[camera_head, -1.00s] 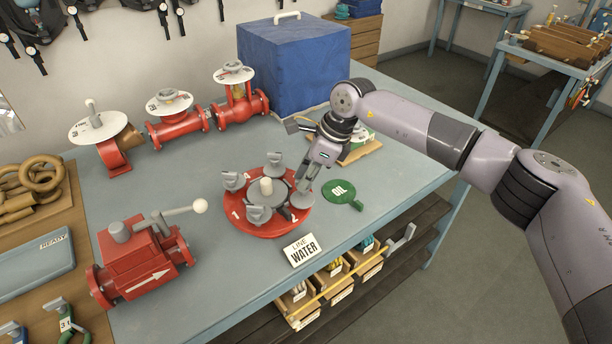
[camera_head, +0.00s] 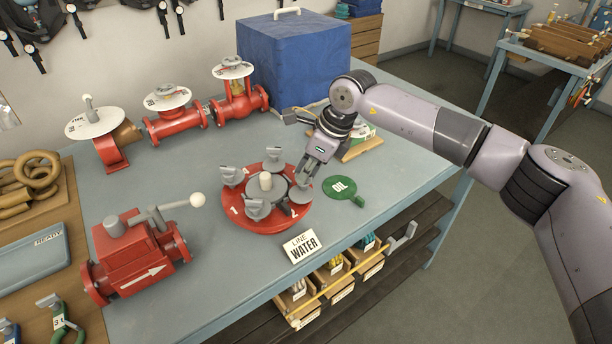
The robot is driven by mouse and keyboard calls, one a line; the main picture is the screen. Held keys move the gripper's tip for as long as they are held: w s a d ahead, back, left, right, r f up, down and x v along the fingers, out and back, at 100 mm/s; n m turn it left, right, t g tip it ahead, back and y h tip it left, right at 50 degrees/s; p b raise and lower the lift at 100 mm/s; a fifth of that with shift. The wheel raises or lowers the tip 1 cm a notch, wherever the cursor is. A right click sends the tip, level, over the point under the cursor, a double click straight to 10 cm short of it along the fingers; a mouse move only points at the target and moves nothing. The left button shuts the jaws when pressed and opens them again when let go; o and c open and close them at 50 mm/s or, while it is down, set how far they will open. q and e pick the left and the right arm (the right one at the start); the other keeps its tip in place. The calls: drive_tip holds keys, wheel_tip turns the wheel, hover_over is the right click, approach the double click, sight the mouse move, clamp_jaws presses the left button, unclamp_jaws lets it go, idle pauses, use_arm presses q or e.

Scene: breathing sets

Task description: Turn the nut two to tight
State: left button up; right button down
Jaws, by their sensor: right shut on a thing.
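A round red flange (camera_head: 262,221) lies on the bench with a grey hub and white centre post (camera_head: 266,182). Several grey winged nuts stand around it, including one at the left (camera_head: 233,176), one at the back (camera_head: 273,160) and one at the front (camera_head: 257,209). Nut two (camera_head: 300,196) is at the flange's right side, partly hidden by my right gripper (camera_head: 304,182). My right gripper points down from above and is shut on this nut. The nut's seating on the flange is hard to see. My left gripper is not in view.
A red valve block (camera_head: 137,257) with a lever is at the left. A blue box (camera_head: 293,62) stands behind my right arm.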

drive_tip(key=m+t+h+b, duration=0.1)
drive_tip(key=m+b, duration=0.2)
drive_tip(key=b, duration=0.1)
drive_tip(key=m+t+h+b, duration=0.1)
drive_tip(key=m+b, duration=0.3)
drive_tip(key=b, duration=0.1)
drive_tip(key=m+t+h+b, duration=0.1)
drive_tip(key=m+b, duration=0.3)
drive_tip(key=b, duration=0.1)
drive_tip(key=shift+s+a+f, duration=0.15)
drive_tip(key=shift+a, duration=0.1)
drive_tip(key=shift+m+h+b, duration=0.4)
drive_tip(key=shift+m+b, duration=0.8)
drive_tip(key=shift+b, duration=0.05)
drive_tip(key=shift+r+m+h+b, duration=0.25)
drive_tip(key=shift+m+h+b, duration=0.15)
drive_tip(key=shift+m+b, duration=0.45)
drive_tip(key=shift+m, duration=0.35)
drive_tip(key=c, duration=1.7)
unclamp_jaws()
